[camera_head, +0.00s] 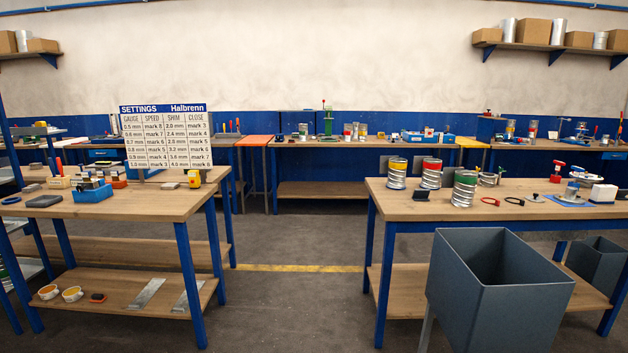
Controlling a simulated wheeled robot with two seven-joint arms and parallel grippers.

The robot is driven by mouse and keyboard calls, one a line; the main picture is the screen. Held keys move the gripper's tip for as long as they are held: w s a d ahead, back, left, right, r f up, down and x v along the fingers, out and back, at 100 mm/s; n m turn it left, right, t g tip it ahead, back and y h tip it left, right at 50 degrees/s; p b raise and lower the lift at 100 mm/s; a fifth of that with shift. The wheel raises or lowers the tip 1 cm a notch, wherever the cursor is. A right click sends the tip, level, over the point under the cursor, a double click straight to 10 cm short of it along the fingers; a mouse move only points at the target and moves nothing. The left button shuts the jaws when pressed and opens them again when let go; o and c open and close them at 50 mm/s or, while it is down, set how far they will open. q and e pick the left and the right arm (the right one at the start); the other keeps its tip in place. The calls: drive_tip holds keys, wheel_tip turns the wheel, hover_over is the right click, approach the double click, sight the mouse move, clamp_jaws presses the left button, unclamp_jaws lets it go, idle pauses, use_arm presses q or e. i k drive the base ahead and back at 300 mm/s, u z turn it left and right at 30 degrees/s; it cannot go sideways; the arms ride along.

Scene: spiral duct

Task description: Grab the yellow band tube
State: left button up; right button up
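A silver spiral tube with a yellow band (397,176) stands upright near the left end of the right workbench (400,209). A tube with a red band (431,176) stands to its right. A tube with a green band (464,190) stands nearer the bench's front edge. The three tubes appear apart from each other. Neither of my grippers is in view.
A large open grey bin (500,312) stands before the right bench. Red and black ring-shaped items (491,201) and other tools lie right of the tubes. A left workbench (125,203) holds a settings board (166,140). Open floor (295,300) lies between the benches.

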sight(362, 128)
drive_tip(key=i, duration=7.65)
drive_tip(key=z, duration=3)
drive_tip(key=i, duration=3.55)
